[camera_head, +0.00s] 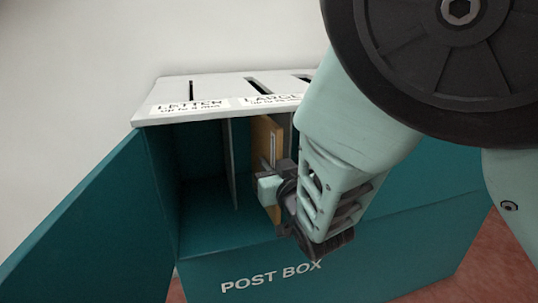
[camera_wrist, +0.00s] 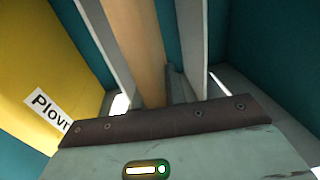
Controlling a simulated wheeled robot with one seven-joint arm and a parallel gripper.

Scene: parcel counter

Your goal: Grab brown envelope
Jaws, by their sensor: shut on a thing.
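The brown envelope (camera_head: 262,136) stands upright on edge in the post box (camera_head: 215,268), in the compartment under the slot labelled LARGE. My gripper (camera_head: 271,168) reaches in through the open front and is shut on the envelope. The fingers partly cover it in the head view, and its lower part is hidden behind them. In the wrist view the envelope (camera_wrist: 143,38) runs as a narrow brown strip ahead of my gripper.
A thin divider (camera_head: 231,160) stands left of the envelope; the compartment beyond it looks empty. The teal door (camera_head: 85,225) is swung open to the left. The pale slotted top (camera_head: 218,90) lies above. A yellow item with a label (camera_wrist: 30,65) shows in the wrist view.

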